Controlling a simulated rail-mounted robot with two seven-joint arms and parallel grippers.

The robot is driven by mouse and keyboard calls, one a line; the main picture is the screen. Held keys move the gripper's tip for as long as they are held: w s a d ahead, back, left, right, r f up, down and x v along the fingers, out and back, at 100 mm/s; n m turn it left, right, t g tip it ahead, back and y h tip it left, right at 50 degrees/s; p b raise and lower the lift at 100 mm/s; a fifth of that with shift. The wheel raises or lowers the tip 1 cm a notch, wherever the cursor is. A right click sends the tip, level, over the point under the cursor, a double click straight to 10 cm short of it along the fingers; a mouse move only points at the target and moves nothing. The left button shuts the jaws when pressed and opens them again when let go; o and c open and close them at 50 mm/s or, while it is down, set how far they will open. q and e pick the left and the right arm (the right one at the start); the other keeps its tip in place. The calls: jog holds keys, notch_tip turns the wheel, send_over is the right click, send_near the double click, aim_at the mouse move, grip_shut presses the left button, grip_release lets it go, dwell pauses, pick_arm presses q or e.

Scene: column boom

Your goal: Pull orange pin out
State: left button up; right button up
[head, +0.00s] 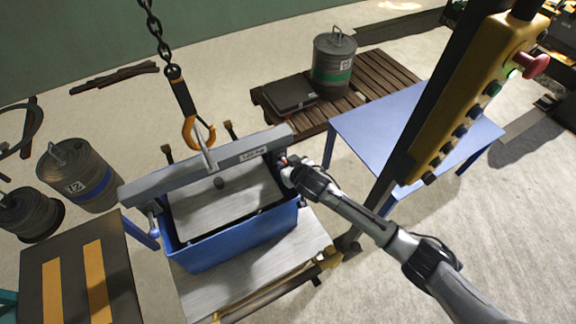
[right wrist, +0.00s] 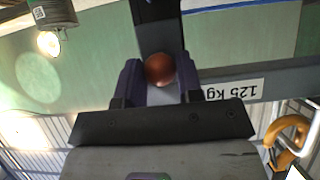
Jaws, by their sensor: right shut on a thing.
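The orange pin shows in the right wrist view as a round orange-red knob (right wrist: 160,70) between the two dark purple fingers of my right gripper (right wrist: 155,84). In the head view my right gripper (head: 286,168) is at the right end of the grey lifting beam (head: 215,164), and only a small reddish spot of the pin (head: 283,161) shows there. My right gripper is shut on the pin. The pin's shaft is hidden. The beam lies across the top of the blue crate (head: 240,241). My left gripper is out of view.
An orange hook (head: 197,131) hangs on a chain at the beam's middle. A yellow control pendant (head: 470,95) with a red button hangs at the right. A blue table (head: 400,125) and a wooden pallet (head: 375,75) stand behind. Weights (head: 75,177) stand at the left.

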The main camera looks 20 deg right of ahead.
jog(key=shift+c, duration=0.4)
jog(key=shift+s+r+p, duration=0.1)
jog(key=shift+s+p, duration=0.4)
jog(key=shift+p, duration=0.1)
jog(key=shift+s+d+p, duration=0.15)
jog(key=shift+s+p, duration=0.5)
jog(key=shift+s, duration=0.2)
jog(key=shift+s+d+p, duration=0.15)
jog(key=shift+s+p, duration=0.5)
jog(key=shift+s, duration=0.15)
jog(key=o, duration=0.8)
jog(key=s+r+p, duration=0.5)
jog(key=r+p, duration=0.5)
jog(key=p, duration=0.3)
jog(key=shift+d, duration=0.4)
